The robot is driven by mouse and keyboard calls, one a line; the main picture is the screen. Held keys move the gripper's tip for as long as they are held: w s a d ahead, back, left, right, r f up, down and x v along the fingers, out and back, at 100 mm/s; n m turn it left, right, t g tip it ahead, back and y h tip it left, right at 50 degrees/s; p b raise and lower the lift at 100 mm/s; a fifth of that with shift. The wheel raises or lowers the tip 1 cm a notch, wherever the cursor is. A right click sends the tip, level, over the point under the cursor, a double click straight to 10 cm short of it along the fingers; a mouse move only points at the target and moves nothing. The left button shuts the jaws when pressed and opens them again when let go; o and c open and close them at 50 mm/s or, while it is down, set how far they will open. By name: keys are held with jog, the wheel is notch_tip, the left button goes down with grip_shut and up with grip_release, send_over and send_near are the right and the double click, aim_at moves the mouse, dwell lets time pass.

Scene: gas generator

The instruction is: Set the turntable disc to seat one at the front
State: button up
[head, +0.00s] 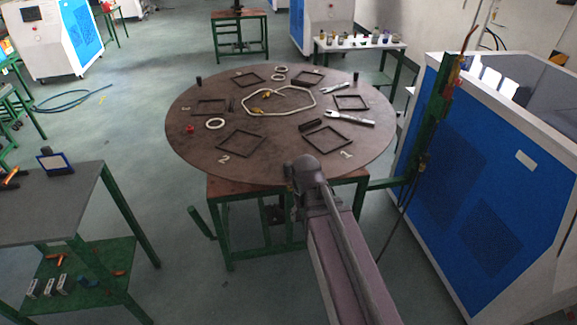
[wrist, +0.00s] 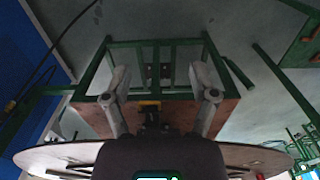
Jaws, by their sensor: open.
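The turntable disc (head: 185,110) is a large round brown plate on a green-legged stand. Dark square frames mark seats on it. The seat-one frame (head: 328,136), with a white "1" (head: 346,154) beside it, lies at the near right. The seat-two frame (head: 240,143), with a white "2" (head: 224,159), lies at the near left. My gripper (head: 296,203) is at the disc's near edge, partly hidden by my wrist. In the wrist view my gripper (wrist: 160,85) shows two spread fingers with nothing held. The disc's rim (wrist: 50,155) shows low there. I cannot tell whether the gripper touches the disc.
Small dark posts stand at the rim, left (head: 198,81) and right (head: 356,77). Wrenches (head: 350,119), a pale ring (head: 215,123) and a pale looped tube (head: 262,112) lie on the disc. A blue-white cabinet (head: 480,190) is close right; a grey table (head: 55,210) is left.

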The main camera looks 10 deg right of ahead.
notch_tip(320, 180, up, 17)
jog(key=p, duration=1.6)
send_over(287, 164)
jog(key=shift+w+f+n, duration=0.15)
jog(key=shift+f+n, duration=0.05)
jog(key=shift+n, duration=0.2)
jog(key=shift+f+b, duration=0.15)
jog(key=shift+b, duration=0.25)
notch_tip(287, 164, down, 14)
jog(key=b, duration=1.3)
jog(key=shift+d+r, duration=0.1)
jog(key=shift+r, duration=0.1)
jog(key=shift+b, duration=0.3)
grip_shut()
